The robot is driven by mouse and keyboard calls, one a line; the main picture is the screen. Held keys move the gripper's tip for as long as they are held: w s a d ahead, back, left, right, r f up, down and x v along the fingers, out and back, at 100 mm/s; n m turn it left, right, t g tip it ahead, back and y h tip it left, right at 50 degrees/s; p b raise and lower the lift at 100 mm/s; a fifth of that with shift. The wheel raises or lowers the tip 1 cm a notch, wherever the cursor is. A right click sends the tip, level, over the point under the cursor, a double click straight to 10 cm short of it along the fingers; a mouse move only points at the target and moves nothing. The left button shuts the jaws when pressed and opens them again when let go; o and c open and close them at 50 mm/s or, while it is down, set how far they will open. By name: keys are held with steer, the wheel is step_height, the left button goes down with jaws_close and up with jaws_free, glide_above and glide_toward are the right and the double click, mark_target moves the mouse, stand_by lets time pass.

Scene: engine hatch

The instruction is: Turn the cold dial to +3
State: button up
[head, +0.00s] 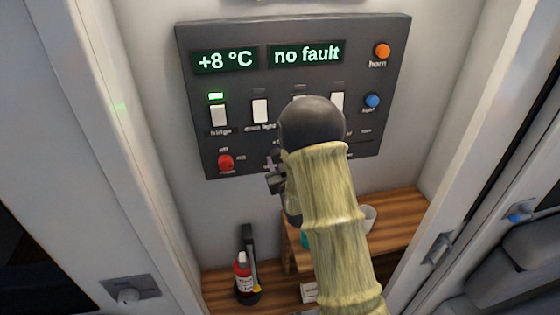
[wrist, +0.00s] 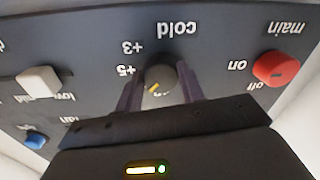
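The cold dial (wrist: 161,72) is a dark round knob with a yellow pointer mark, in the middle of the upside-down wrist view. Its mark points to the lower left of that picture, past the +5 label; the +3 label is further up. My gripper (wrist: 160,84) has one finger on each side of the dial, with slight gaps showing, so it looks open around it. In the head view my arm hides the dial. The display (head: 225,60) reads +8 °C.
The red main knob (wrist: 276,69) is close beside the dial.

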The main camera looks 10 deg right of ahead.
steer(key=shift+b, duration=0.35)
steer(key=m+b, duration=0.1)
steer(key=b, duration=0.1)
steer(key=m+b, duration=0.1)
steer(key=b, duration=0.1)
steer(key=shift+f+m+b, duration=0.3)
steer(key=shift+f+b, duration=0.05)
steer(key=m+b, duration=0.5)
steer(key=b, duration=0.3)
steer(key=m+b, duration=0.6)
steer(key=shift+t+h, duration=0.3)
steer(key=m+b, duration=0.4)
steer(key=m, duration=0.1)
steer(key=shift+a+r, duration=0.15)
steer(key=shift+r, duration=0.1)
steer(key=o, duration=1)
steer(key=shift+c, duration=0.2)
